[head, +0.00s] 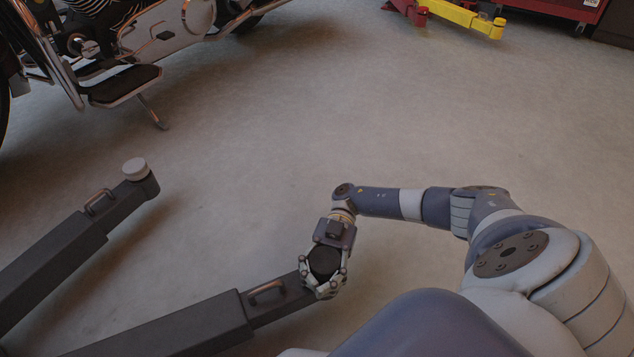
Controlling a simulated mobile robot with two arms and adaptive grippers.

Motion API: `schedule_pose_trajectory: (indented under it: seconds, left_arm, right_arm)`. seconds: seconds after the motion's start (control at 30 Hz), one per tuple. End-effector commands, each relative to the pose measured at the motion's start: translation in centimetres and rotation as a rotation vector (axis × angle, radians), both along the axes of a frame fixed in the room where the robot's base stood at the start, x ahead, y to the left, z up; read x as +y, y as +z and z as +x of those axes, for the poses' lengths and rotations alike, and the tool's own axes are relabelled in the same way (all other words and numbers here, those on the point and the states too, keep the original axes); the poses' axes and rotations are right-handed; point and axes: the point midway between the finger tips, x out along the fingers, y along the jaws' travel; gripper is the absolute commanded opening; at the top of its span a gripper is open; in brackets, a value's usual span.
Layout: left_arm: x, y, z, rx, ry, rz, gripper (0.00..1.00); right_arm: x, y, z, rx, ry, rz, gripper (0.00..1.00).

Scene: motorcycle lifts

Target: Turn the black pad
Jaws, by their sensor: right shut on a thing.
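The black pad (325,261) is a round disc at the end of the nearer dark grey lift arm (190,328). My right gripper (324,283) is over the end of that arm, with its fingers closed around both sides of the pad. The pad's top shows between the fingers; its lower part and the joint under it are hidden. My right arm reaches in from the right. My left gripper is not in view.
A second dark lift arm (60,255) with a light grey pad (135,168) lies at the left. Both arms carry small handles. A motorcycle (125,80) stands at the upper left. A yellow lift arm (455,14) is at the top right. The floor between is clear.

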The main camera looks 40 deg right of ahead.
Motion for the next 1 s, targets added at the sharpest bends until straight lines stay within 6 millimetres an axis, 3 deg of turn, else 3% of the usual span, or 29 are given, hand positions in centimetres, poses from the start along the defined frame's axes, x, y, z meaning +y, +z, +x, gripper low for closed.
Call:
schedule_pose_trajectory:
  seconds: [0.3,0.33,0.43,0.83,1.0]
  left_arm:
    - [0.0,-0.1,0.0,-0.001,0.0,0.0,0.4]
    - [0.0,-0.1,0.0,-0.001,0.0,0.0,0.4]
    - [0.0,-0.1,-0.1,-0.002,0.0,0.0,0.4]
    - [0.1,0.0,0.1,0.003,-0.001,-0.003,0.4]
    - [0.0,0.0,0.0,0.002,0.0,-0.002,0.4]
  right_arm:
    - [0.1,-0.5,-0.2,0.004,0.0,-0.009,0.13]
    - [0.1,-0.5,-0.2,0.003,0.0,-0.008,0.39]
    - [0.1,-0.5,-0.2,0.003,0.001,-0.008,0.62]
    - [0.0,0.1,0.0,0.0,0.0,-0.002,0.63]
    - [0.0,1.6,0.0,-0.003,0.0,-0.003,0.63]
